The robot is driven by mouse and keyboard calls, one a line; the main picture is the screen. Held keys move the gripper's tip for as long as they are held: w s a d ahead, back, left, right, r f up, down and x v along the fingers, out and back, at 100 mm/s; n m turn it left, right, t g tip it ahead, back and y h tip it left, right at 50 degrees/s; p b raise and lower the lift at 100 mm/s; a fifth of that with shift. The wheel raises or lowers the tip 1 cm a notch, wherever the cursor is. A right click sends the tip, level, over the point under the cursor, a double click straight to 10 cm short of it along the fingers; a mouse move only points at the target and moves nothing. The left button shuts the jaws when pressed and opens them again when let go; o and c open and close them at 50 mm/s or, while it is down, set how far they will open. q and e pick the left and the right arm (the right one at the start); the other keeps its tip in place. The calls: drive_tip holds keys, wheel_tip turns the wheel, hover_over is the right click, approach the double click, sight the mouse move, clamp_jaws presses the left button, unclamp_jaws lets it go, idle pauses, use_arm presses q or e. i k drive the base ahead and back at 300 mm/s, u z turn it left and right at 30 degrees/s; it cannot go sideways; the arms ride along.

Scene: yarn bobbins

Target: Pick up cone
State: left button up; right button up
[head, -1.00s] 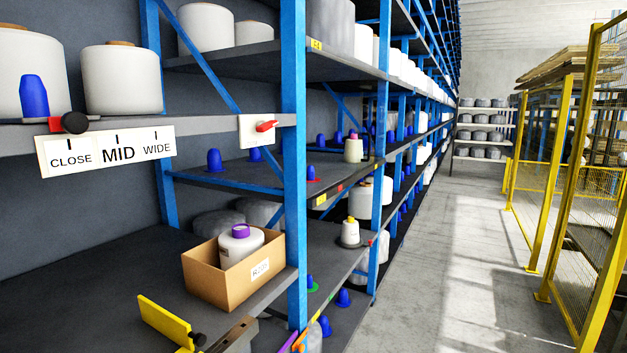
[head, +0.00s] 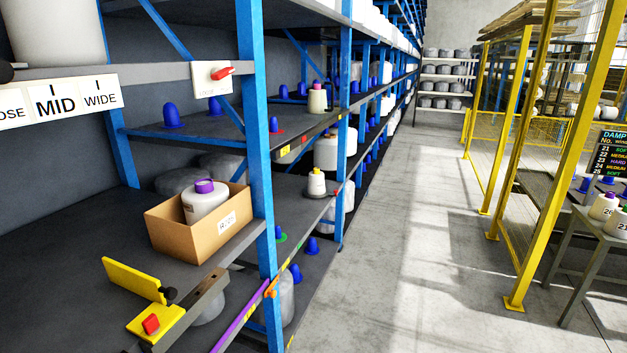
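A white yarn cone (head: 204,201) with a purple top stands in an open cardboard box (head: 190,247) on the lower shelf at left. Another white cone (head: 316,184) with a yellow top stands on a shelf beyond the blue post. A cream cone (head: 317,100) with a pink top stands on the shelf above. More white cones (head: 603,206) with numbers stand on a table at the right edge. Neither of my grippers shows in the head view.
A blue rack post (head: 262,170) stands right of the box. A yellow fixture (head: 155,322) with a red button sits at the shelf's front edge. A grey table (head: 577,245) stands before yellow fencing (head: 498,150). The aisle floor (head: 400,250) is clear.

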sight(316, 185)
drive_tip(key=z, duration=0.4)
drive_tip(key=i, duration=1.1)
drive_tip(key=z, duration=0.75)
drive_tip(key=i, duration=4.35)
drive_tip(key=u, duration=1.6)
drive_tip(key=i, duration=1.2)
drive_tip(key=u, duration=1.15)
drive_tip(key=i, duration=0.2)
drive_tip(key=u, duration=0.05)
